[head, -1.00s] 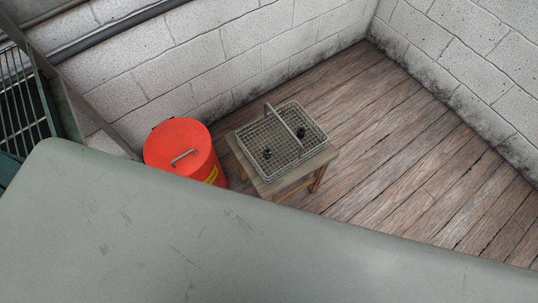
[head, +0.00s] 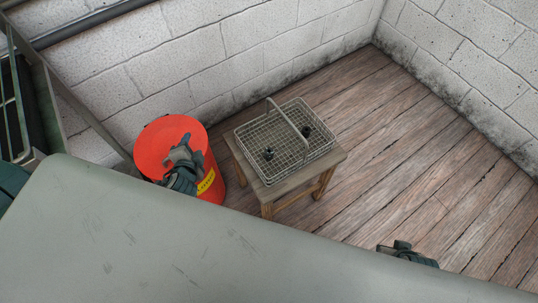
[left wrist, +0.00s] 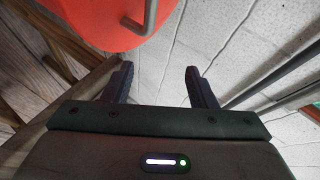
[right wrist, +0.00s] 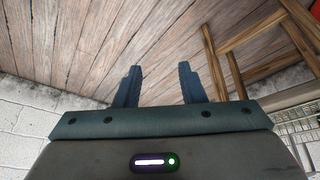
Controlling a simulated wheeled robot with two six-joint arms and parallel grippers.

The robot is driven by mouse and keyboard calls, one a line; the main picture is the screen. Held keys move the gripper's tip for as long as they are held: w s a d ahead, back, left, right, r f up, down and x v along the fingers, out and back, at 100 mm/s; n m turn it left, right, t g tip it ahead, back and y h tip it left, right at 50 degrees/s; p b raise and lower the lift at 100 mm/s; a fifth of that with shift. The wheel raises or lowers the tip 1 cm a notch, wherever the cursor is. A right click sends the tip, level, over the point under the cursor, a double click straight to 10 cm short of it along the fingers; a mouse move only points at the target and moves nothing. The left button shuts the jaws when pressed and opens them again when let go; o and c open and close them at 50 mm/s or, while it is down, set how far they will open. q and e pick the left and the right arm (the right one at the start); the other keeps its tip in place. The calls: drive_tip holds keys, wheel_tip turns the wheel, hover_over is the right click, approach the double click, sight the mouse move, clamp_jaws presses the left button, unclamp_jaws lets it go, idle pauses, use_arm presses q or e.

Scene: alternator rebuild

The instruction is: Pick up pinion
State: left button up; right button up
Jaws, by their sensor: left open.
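Two small dark parts lie in the wire basket (head: 285,178) in the head view, one at the near left (head: 268,153) and one at the right (head: 306,131). They are too small to tell which is the pinion. My left gripper (head: 178,149) is over the red bin, left of the basket. Its fingers stand apart and empty in the left wrist view (left wrist: 160,78). My right gripper (head: 403,247) shows only in part at the lower right of the head view, away from the basket. Its fingers are apart and empty in the right wrist view (right wrist: 157,80).
The basket has a raised handle (head: 286,119) across it and stands on a small wooden stool (head: 275,194). The red bin (head: 150,150) with a lid stands left of the stool. Block walls (head: 250,50) close the corner behind. The plank floor (head: 400,150) right of the stool is clear.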

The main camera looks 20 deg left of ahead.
use_arm(q)
drive_tip(key=w+d+r+m+t+h+b, duration=0.1)
drive_tip(key=w+d+r+m+t+h, duration=0.25)
drive_tip(key=m, duration=0.65)
drive_tip(key=w+d+r+m+t+h+b, duration=0.1)
drive_tip(key=w+d+r+m+t+h, duration=0.25)
drive_tip(key=m, duration=0.55)
drive_tip(key=m+g+h+b, duration=0.1)
drive_tip(key=m+g+h, duration=0.7)
drive_tip(key=m, duration=0.8)
approach(269, 154)
drive_tip(key=w, duration=0.1)
drive_tip(key=w+d, duration=0.1)
drive_tip(key=w+y, duration=0.1)
drive_tip(key=shift+w+d+g, duration=0.25)
drive_tip(key=shift+d+g, duration=0.05)
drive_tip(key=shift+g, duration=0.1)
drive_tip(key=x, duration=0.3)
drive_tip(key=b+x, duration=0.1)
drive_tip(key=x, duration=0.1)
drive_tip(key=shift+d+f, duration=0.25)
drive_tip(key=shift+f, duration=0.3)
drive_tip(key=shift+s+f, duration=0.1)
clamp_jaws()
use_arm(e)
drive_tip(key=a+r+t+y, duration=0.1)
drive_tip(key=a+r+t, duration=0.2)
drive_tip(key=r, duration=0.4)
drive_tip(key=shift+a, duration=0.2)
